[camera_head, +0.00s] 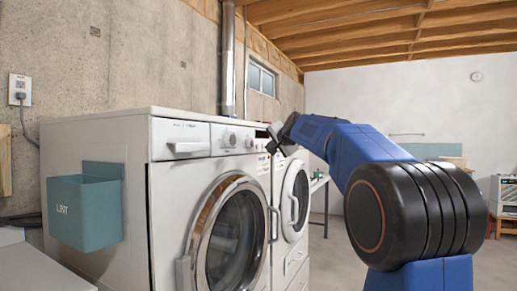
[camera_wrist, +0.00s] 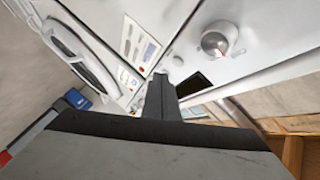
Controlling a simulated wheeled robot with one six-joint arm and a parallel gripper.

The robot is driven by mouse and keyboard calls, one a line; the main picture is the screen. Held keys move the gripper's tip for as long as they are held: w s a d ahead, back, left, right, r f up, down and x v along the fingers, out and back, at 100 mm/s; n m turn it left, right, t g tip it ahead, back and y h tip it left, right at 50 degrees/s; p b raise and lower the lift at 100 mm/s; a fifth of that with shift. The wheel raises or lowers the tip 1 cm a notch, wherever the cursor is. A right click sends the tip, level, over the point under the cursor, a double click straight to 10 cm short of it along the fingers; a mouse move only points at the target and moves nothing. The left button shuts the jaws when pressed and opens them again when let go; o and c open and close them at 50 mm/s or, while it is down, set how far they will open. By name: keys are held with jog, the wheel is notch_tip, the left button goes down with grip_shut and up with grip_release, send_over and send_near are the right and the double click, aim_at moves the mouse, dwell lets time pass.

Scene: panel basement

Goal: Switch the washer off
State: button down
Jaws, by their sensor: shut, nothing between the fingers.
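The white front-loading washer (camera_head: 175,200) stands at left in the head view, its round glass door (camera_head: 236,240) shut. Its control panel has a drawer at left, a large round dial (camera_head: 230,139) and a smaller knob (camera_head: 250,143). My gripper (camera_head: 271,143) is at the panel's right end, near the second machine. In the wrist view my gripper (camera_wrist: 161,80) is shut and empty, its tip over a white panel by a dark display (camera_wrist: 194,84). A round dial with a red mark (camera_wrist: 217,40) is up and right of the tip. Contact cannot be told.
A second white machine (camera_head: 291,205) with a round door stands right beyond the washer. A teal lint bin (camera_head: 86,210) hangs on the washer's left side. A concrete wall (camera_head: 140,55) is behind. Open floor (camera_head: 330,262) lies in front of the machines.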

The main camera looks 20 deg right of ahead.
jog(key=s+d, duration=0.2)
jog(key=s, duration=0.1)
jog(key=shift+s+d, duration=0.2)
jog(key=shift+d, duration=0.1)
dwell(0.5)
jog(key=s+a+f+n+g+y, duration=0.2)
jog(key=s+a+f+n+g, duration=0.35)
jog(key=s+a+f, duration=1.35)
jog(key=s+a+f+n+g, duration=0.2)
jog(key=s+f+n, duration=0.1)
jog(key=s+f, duration=1.1)
jog(key=s+a+f+n+g, duration=0.2)
jog(key=s+f+n+g, duration=0.1)
jog(key=s+f, duration=1.1)
jog(key=shift+s+f+n, duration=0.35)
jog(key=shift+s+n, duration=0.3)
jog(key=shift+s, duration=0.5)
